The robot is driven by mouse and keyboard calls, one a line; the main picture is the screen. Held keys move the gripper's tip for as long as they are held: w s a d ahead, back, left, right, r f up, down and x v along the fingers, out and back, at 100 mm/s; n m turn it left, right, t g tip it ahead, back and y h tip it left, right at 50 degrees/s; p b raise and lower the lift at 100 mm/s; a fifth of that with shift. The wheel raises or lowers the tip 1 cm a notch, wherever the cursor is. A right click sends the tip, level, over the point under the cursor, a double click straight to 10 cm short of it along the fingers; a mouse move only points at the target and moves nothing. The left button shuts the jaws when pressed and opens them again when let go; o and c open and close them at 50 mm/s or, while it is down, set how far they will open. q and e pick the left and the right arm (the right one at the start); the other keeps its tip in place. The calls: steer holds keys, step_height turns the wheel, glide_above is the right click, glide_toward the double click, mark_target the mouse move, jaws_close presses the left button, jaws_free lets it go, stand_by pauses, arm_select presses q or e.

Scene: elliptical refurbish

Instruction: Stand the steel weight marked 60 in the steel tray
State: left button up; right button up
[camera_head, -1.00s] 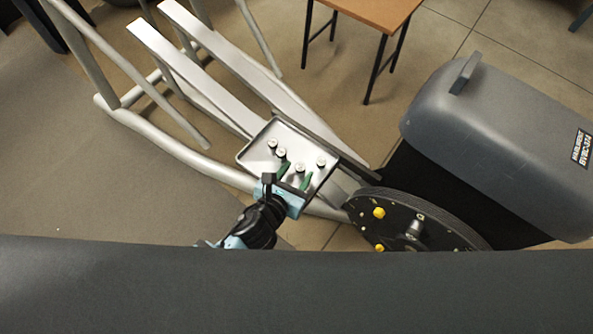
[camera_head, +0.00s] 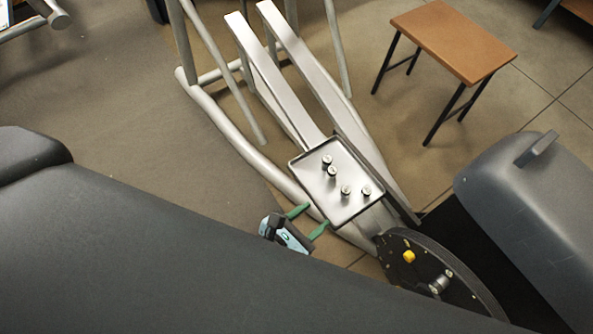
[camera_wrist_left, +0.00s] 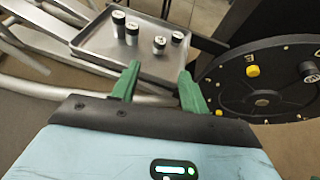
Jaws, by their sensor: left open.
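The steel tray (camera_head: 312,178) rests on the frame of the elliptical machine. Several small cylindrical steel weights stand upright in it: two close together (camera_head: 326,159) (camera_head: 332,172), one nearer my gripper (camera_head: 346,190) and one to the right (camera_head: 366,190). They also show in the left wrist view (camera_wrist_left: 118,22) (camera_wrist_left: 132,34) (camera_wrist_left: 158,46) (camera_wrist_left: 177,38), dark-sided with pale tops. Their markings are too small to read, so I cannot tell which is 60. My left gripper (camera_head: 317,214) is open and empty, its green fingers pointing at the tray's near edge. My right gripper is out of view.
The black flywheel disc (camera_head: 425,262) with yellow parts is right of the tray. A grey machine housing (camera_head: 520,200) lies beyond it. Steel rails (camera_head: 275,90) run behind the tray. A wooden stool (camera_head: 455,40) stands at the back right. The floor at left is open.

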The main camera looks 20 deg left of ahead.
arm_select(q)
steer(key=s+a+f+m+g+y, duration=0.2)
steer(key=s+a+m, duration=0.5)
steer(key=s+m, duration=0.6)
steer(key=s+a+f+m+g+y, duration=0.1)
steer(key=s+a+f+m+g, duration=0.2)
steer(key=s+m, duration=1)
steer(key=a+f+m, duration=0.2)
steer(key=a+m, duration=0.2)
steer(key=m, duration=0.2)
steer(key=shift+a+m+g+y, duration=0.2)
steer(key=shift+m+g+y, duration=0.1)
steer(key=shift+y, duration=0.1)
